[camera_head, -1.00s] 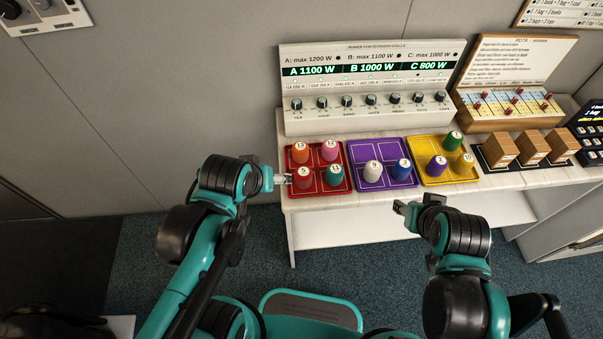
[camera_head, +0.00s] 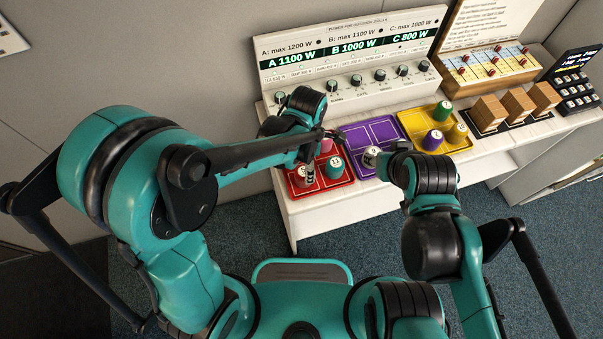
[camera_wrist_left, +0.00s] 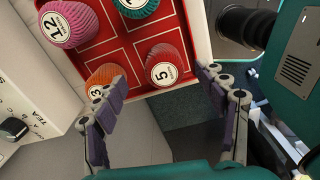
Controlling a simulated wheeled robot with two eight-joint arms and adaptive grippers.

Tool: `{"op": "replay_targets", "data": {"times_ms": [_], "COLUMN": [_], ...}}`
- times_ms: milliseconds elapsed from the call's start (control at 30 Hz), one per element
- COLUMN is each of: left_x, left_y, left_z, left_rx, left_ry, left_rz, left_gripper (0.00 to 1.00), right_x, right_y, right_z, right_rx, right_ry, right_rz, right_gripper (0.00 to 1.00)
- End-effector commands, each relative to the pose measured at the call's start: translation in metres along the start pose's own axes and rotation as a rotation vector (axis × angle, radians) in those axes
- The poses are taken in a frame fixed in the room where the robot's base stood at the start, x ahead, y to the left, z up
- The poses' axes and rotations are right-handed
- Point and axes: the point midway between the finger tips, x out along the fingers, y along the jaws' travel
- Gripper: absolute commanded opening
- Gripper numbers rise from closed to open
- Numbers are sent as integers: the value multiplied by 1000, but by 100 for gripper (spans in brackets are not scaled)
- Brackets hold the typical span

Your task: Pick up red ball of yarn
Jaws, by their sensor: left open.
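The red ball of yarn (camera_wrist_left: 163,67), labelled 5, sits in a compartment of the red tray (camera_wrist_left: 192,18). In the wrist view it lies just ahead of my left gripper (camera_wrist_left: 163,82), between the lines of its two spread fingers. The gripper is open and empty. The left finger is close to the orange ball (camera_wrist_left: 103,78).
A pink ball (camera_wrist_left: 70,22) and a teal ball (camera_wrist_left: 135,5) share the red tray. The purple tray (camera_head: 365,134) and yellow tray (camera_head: 415,122) stand to the right. A panel with knobs (camera_head: 345,68) rises behind the trays.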

Motion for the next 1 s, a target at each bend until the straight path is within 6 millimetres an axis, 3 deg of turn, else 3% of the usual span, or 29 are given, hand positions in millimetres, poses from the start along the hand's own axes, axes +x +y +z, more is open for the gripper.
{"op": "replay_targets", "data": {"times_ms": [333,667,867,1000], "left_x": [51,58,58,58], "left_y": [-5,-5,-5,-5], "left_z": [-4,-4,-4,-4], "left_rx": [1,2,2,2], "left_ry": [-1,-1,-1,-1], "left_rz": [1,2,2,2], "left_gripper": [72,72,22,18], "right_x": [20,21,21,21], "right_y": [0,0,0,0], "right_z": [14,15,15,15], "right_rx": [0,0,0,0], "right_ry": [0,0,0,0], "right_rz": [0,0,0,0], "right_gripper": [40,40,40,40]}}
